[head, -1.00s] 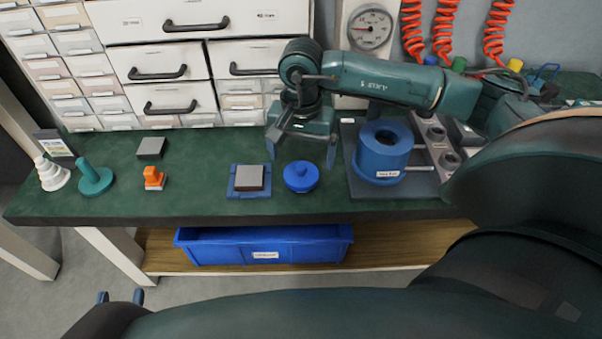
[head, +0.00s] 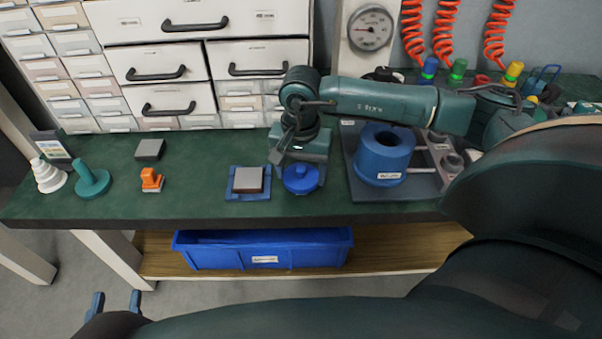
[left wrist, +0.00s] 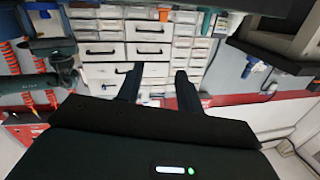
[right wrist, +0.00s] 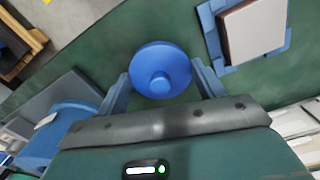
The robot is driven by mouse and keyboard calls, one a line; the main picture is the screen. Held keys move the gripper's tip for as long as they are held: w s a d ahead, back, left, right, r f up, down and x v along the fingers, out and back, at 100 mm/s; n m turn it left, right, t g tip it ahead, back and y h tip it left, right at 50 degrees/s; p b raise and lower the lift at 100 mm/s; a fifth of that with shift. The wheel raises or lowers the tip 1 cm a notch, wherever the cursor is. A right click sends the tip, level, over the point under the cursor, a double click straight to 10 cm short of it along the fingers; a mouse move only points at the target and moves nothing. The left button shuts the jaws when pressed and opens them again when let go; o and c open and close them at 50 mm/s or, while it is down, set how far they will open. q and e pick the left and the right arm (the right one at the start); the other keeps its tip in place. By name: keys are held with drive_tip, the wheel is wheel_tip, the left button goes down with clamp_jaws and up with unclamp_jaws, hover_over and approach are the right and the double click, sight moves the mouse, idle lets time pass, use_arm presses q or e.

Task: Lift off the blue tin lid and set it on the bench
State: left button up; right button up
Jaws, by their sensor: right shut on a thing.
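The blue tin lid (head: 301,180), round with a small knob on top, is on the bench (head: 215,200) near its front edge. In the right wrist view the lid (right wrist: 161,69) lies between the two fingers and hides most of whatever is under it. My right gripper (head: 301,174) reaches down from behind and is shut on the lid, one finger on each side. My left gripper (head: 117,302) is open and empty, low at the left in front of the bench. The left wrist view shows its two fingers (left wrist: 156,78) apart with nothing between them.
Left of the lid is a blue square tray (head: 233,193) with a grey block. Right is a large blue cylinder (head: 384,160) on a dark plate. An orange stamp (head: 151,181) and a teal knobbed piece (head: 92,182) stand further left. Bench between them is clear.

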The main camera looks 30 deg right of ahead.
drive_tip(key=c, duration=0.3)
drive_tip(key=shift+r, duration=0.1)
